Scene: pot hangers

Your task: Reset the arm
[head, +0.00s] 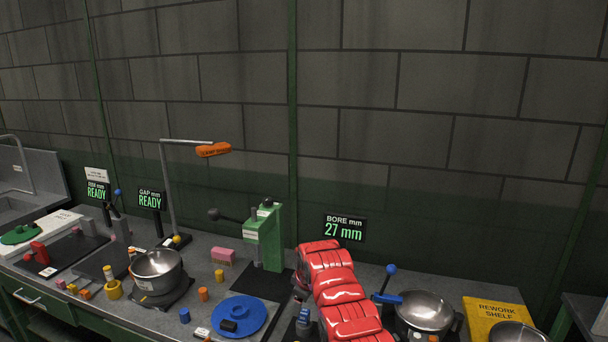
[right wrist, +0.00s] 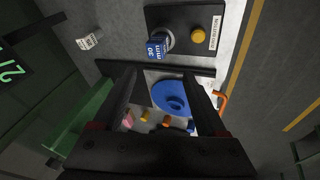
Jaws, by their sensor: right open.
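My red right arm (head: 340,295) rises from the bottom edge of the head view, right of centre, and bends over the workbench. Its gripper is mostly hidden behind the arm there. In the right wrist view my right gripper (right wrist: 160,80) is open, with two dark fingers apart and nothing held between them. A blue round plate (right wrist: 172,97) shows beyond and between the fingers. It lies on the bench in the head view (head: 238,316), left of the arm. My left gripper is not in view.
A green press (head: 268,238) stands left of my arm, with the bore display (head: 345,229) behind. Metal pans (head: 424,310) and a yellow rework shelf (head: 495,308) are to the right. A metal pot (head: 157,272) and small coloured pieces are left. A blue 30 mm block (right wrist: 157,46) sits near the fingers.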

